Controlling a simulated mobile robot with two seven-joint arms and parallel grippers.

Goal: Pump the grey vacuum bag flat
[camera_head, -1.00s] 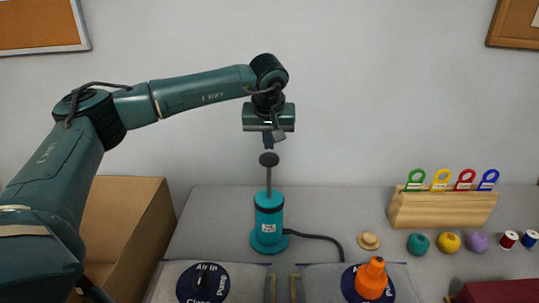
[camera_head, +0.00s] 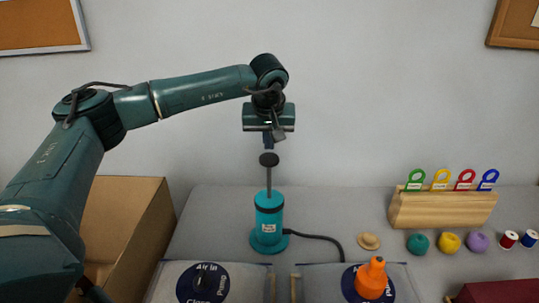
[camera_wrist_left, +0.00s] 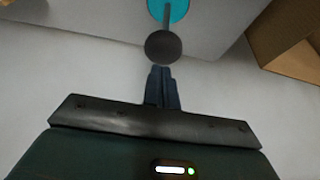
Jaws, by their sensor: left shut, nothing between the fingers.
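The teal hand pump (camera_head: 268,225) stands upright on the table with its rod raised and a round dark knob (camera_head: 268,159) on top. My left gripper (camera_head: 269,146) is shut and empty, pointing down just above the knob. In the left wrist view the shut fingers (camera_wrist_left: 162,72) point at the knob (camera_wrist_left: 163,46); I cannot tell whether they touch. Two greyish bags lie at the front edge, both cut off by the picture: a left bag (camera_head: 240,282) with a dark blue dial, and a right bag (camera_head: 318,283) with an orange nozzle (camera_head: 371,278) on its dial.
A black hose (camera_head: 325,238) runs from the pump's base toward the right bag. A tan round cap (camera_head: 369,241) lies nearby. A wooden block (camera_head: 440,210) with coloured tags, yarn balls (camera_head: 449,242) and thread spools (camera_head: 508,239) are at right. A cardboard box (camera_head: 140,215) is at left.

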